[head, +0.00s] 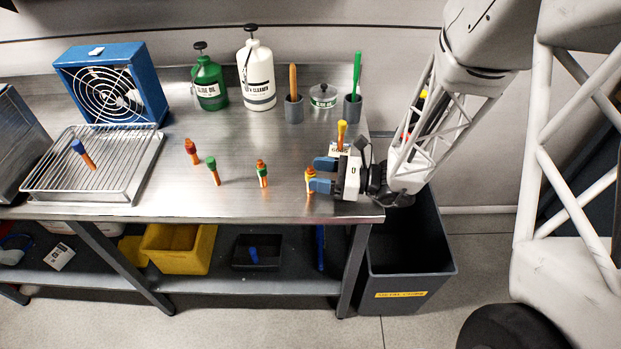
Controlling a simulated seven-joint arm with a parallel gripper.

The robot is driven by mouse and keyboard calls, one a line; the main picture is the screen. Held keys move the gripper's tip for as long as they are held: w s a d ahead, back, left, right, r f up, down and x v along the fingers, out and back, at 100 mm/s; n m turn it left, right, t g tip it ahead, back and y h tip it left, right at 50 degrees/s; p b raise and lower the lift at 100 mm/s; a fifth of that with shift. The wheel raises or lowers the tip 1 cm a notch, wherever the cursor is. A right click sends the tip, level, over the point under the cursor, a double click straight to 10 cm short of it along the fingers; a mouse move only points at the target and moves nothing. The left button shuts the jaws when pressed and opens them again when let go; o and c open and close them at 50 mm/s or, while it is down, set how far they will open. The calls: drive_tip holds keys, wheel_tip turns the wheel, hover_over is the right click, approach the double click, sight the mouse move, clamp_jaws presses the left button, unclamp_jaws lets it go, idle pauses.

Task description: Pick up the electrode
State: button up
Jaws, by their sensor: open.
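Several small upright sticks with orange parts and coloured tops stand on the steel bench (240,200); I cannot tell which the task means by the electrode. An orange-and-yellow stick (310,181) is at the lower blue fingertip of my gripper; whether they touch is unclear. A yellow-topped stick (341,134) stands just behind my gripper. Further left are a green-and-orange stick (262,174), a green-topped stick (213,170) and a red-and-orange stick (192,151). My gripper (318,175) is open, low over the bench's right end, its blue fingers pointing left. Nothing shows held between them.
A blue-topped orange stick (83,153) is on the wire rack tray (130,185) at left. A blue fan (110,85), green bottle (209,85), white bottle (257,75) and two grey cups (294,109) line the back. A dark bin (408,262) stands below right.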

drive_tip(key=shift+w+a+f, duration=0.1)
drive_tip(key=shift+w+a, duration=0.1)
drive_tip(key=shift+a, duration=0.85)
drive_tip(key=shift+w+a, duration=0.15)
drive_tip(key=shift+a, duration=0.9)
clamp_jaws()
